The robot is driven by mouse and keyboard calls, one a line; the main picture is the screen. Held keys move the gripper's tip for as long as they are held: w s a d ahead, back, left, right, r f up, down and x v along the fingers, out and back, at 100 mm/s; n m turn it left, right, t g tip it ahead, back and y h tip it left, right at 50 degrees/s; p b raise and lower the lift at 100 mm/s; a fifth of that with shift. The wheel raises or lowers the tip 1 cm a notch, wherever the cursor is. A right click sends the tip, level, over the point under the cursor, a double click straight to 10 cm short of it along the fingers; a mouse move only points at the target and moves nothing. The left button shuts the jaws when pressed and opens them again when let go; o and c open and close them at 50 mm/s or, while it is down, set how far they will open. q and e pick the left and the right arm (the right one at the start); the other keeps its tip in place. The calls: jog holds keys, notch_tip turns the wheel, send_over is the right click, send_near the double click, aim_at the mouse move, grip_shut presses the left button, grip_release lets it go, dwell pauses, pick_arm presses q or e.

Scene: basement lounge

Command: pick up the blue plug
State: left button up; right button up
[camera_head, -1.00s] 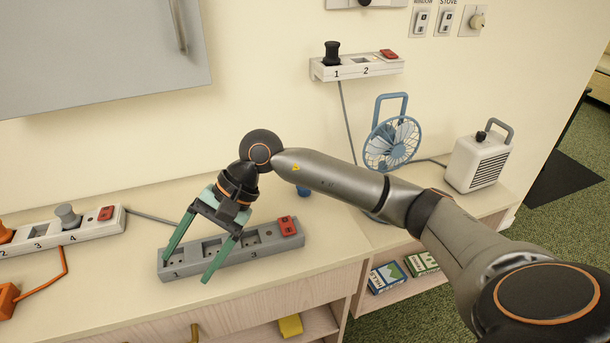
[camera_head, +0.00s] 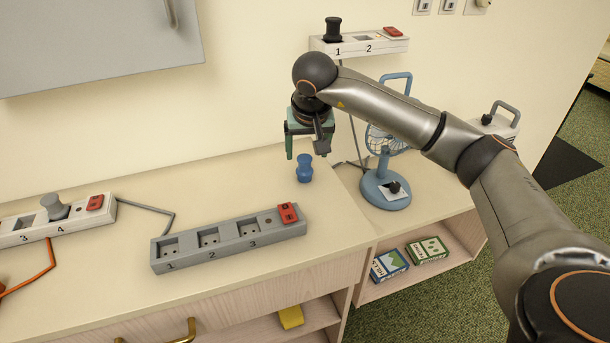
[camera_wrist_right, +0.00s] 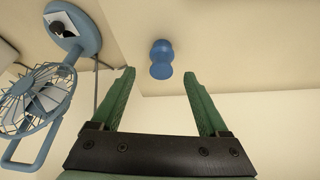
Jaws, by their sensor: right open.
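The blue plug (camera_head: 304,168) stands upright on the light wooden counter, behind the right end of the grey power strip. It also shows in the right wrist view (camera_wrist_right: 161,60), beyond the fingertips and roughly between their lines. My right gripper (camera_head: 305,150) is open and empty, with its green fingers pointing down just above and behind the plug in the head view. In the wrist view the two fingers (camera_wrist_right: 160,76) are apart with nothing between them. My left gripper is not in view.
The grey power strip (camera_head: 228,238) with empty sockets lies in front of the plug. A white strip (camera_head: 75,218) with a grey plug is at left. The blue fan (camera_head: 386,186) stands to the right. A wall strip (camera_head: 360,46) with a black plug hangs behind my arm.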

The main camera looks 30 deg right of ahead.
aim_at(305, 159)
jog(key=shift+w+x, duration=0.15)
jog(key=shift+x, duration=1.25)
jog(key=shift+w+x, duration=0.1)
jog(key=shift+x, duration=1.25)
jog(key=shift+r, duration=0.1)
jog(key=shift+c, duration=0.4)
grip_shut()
